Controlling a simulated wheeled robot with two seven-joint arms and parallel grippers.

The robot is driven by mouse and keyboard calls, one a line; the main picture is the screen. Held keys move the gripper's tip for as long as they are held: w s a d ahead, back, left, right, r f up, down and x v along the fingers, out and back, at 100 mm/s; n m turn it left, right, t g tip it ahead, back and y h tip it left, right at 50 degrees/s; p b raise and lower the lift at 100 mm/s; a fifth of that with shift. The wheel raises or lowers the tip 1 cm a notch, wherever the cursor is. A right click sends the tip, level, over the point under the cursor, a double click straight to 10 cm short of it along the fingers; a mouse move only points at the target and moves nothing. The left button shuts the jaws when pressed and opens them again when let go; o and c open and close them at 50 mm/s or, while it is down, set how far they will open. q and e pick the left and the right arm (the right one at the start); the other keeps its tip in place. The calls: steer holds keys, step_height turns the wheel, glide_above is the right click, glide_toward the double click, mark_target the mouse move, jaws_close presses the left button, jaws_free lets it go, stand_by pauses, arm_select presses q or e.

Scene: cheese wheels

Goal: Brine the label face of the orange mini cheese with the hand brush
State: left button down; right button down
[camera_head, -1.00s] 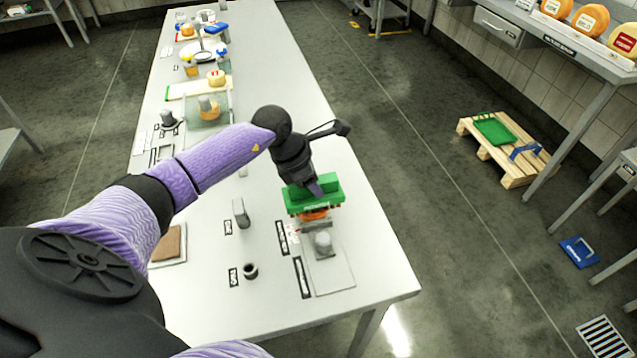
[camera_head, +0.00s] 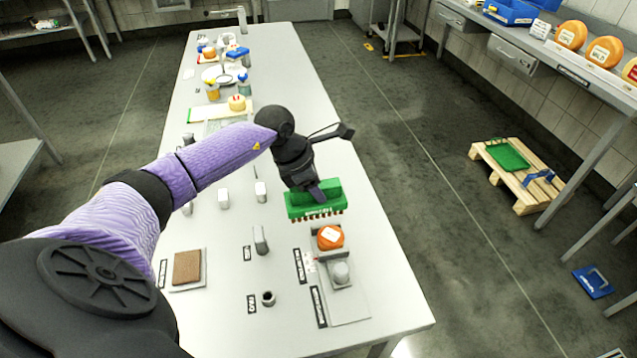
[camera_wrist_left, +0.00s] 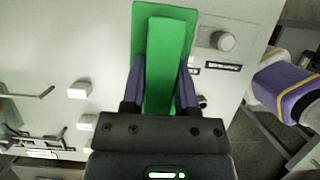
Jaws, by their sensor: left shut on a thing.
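The orange mini cheese (camera_head: 330,237) sits in a grey holder (camera_head: 345,275) near the right edge of the table, its white label facing up. My left gripper (camera_head: 316,190) is shut on the green hand brush (camera_head: 313,199), bristles down. The brush is just beyond the cheese in the head view, apart from it, and its bristles seem to hang above the table. In the left wrist view the green brush (camera_wrist_left: 165,60) sits between my purple fingers and hides the cheese. My right gripper is not in view.
A grey knob (camera_head: 341,272) stands in front of the cheese. A pallet (camera_head: 520,180) is on the floor right.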

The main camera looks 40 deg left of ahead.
arm_select(q)
steer(key=shift+r+p, duration=0.6)
steer(key=shift+r, duration=0.6)
steer(key=shift+f, duration=0.1)
